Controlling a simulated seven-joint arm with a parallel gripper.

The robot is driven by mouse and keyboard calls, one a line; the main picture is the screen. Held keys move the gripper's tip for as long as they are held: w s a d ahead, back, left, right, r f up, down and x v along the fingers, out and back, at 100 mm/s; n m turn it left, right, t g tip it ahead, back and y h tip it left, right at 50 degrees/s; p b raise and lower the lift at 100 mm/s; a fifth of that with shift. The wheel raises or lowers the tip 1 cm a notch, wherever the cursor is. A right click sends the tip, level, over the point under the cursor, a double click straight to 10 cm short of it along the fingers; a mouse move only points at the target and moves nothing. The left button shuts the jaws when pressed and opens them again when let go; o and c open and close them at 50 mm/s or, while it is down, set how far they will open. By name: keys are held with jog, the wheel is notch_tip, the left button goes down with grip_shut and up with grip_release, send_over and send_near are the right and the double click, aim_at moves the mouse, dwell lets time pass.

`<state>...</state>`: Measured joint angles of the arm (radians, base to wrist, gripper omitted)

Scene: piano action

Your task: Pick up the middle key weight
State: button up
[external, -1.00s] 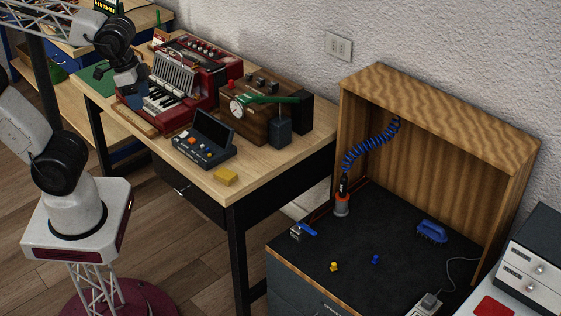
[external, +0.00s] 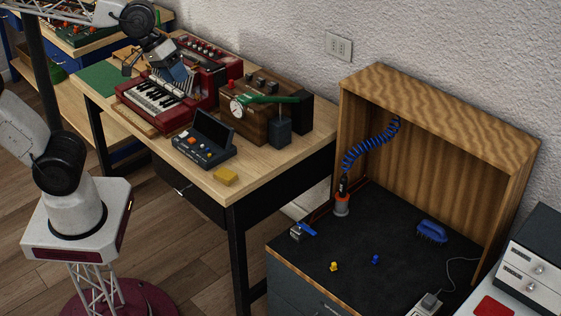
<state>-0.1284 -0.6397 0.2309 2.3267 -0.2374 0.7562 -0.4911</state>
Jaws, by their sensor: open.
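A red keyboard instrument (external: 150,98) with white and black keys stands on the wooden bench. My gripper (external: 182,76) is over its back part, in front of the grey slatted section behind the keys. The gripper is open, and I see nothing held in it. Its fingertips are small here, and I cannot tell whether they touch anything. I cannot make out the key weights or tell which is the middle one; they are too small or hidden by the gripper.
A dark panel device (external: 204,140), a yellow block (external: 225,177) and a wooden box with a dial (external: 258,112) share the bench (external: 262,170). A green mat (external: 108,78) lies at its left. A black worktop (external: 370,255) with small parts is at right.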

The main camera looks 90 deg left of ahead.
jog(key=w+a+r+n+t+y, duration=0.1)
jog(key=w+a+n+t+y, duration=0.3)
jog(key=w+a+n, duration=1.05)
jog(key=a+f+n+y, duration=0.2)
jog(key=a+n+y, duration=0.5)
jog(key=a+n, duration=1.55)
send_near(261, 78)
jog(key=shift+w+a+f+m, duration=0.15)
jog(key=shift+w+a+m, duration=0.15)
jog(key=shift+w+a, duration=0.05)
jog(key=shift+x, duration=1.3)
jog(key=shift+w, duration=0.1)
